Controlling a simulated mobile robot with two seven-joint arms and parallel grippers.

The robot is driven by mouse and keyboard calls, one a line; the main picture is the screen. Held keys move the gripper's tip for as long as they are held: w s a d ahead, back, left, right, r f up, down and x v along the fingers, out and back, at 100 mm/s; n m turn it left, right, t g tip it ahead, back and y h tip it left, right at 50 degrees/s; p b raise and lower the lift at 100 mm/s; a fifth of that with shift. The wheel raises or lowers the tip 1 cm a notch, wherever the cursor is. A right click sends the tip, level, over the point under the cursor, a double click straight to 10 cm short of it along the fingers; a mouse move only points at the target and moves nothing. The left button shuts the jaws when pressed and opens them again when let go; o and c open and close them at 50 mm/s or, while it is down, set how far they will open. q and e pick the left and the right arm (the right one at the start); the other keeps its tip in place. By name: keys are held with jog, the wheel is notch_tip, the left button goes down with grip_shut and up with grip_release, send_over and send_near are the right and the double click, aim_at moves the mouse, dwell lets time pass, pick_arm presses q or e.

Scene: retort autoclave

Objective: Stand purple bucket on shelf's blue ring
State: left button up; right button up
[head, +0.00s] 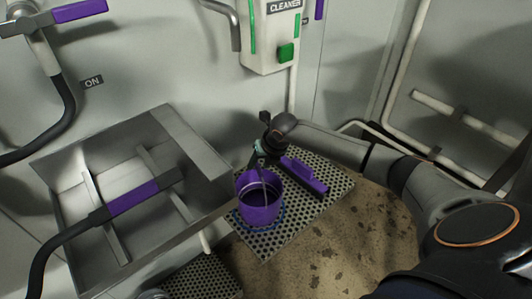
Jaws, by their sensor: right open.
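The purple bucket (259,211) stands upright on the perforated metal shelf (322,205), its open top facing up. Parts of a blue ring (279,224) show around the bucket's base, and the bucket hides the rest. The bucket's thin handle rises toward my right gripper (260,160). That gripper is open just above the bucket's back rim, with my right arm reaching in from the right. Whether the fingers touch the handle is hard to tell. My left gripper is not in view.
A purple-handled tool (304,176) lies on the shelf right of the bucket. A metal sink (199,152) with a purple-gripped hose (131,200) is close on the left. The cleaner dispenser (270,38) hangs on the wall behind. The shelf's front right part is bare.

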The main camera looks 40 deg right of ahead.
jog(key=v, duration=0.9)
jog(key=shift+r+p, duration=0.25)
jog(key=shift+p, duration=0.2)
